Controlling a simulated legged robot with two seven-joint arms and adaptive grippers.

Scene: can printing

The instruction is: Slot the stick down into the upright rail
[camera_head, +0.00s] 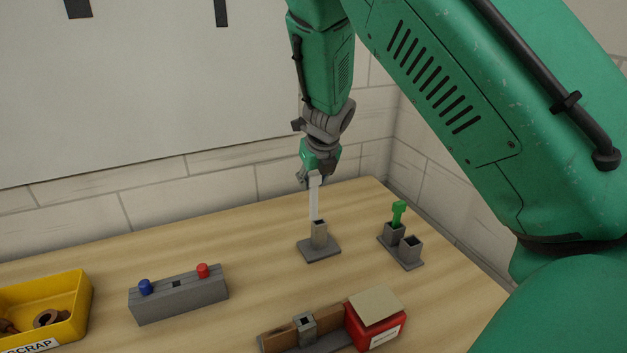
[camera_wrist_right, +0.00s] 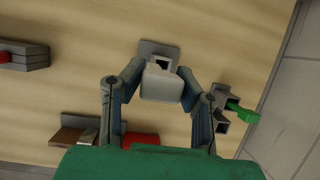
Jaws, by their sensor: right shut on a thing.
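My right gripper (camera_head: 317,174) is shut on the top of a pale grey stick (camera_head: 314,203), which hangs close to upright. In the right wrist view, the stick's broad pale head (camera_wrist_right: 162,84) shows between the fingertips (camera_wrist_right: 160,78). The upright rail (camera_head: 319,236) is a short beige-grey hollow post on a dark square base (camera_head: 321,254). The stick's lower end meets the rail's top left edge in the head view; I cannot tell whether it is inside or behind. My left gripper is not in view.
A grey two-socket holder (camera_head: 411,249) with a green piece (camera_head: 398,213) stands to the right. A red box (camera_head: 374,327) and wooden block sit in front. A grey button box (camera_head: 178,296) and yellow scrap bin (camera_head: 70,312) are left. A wall stands behind.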

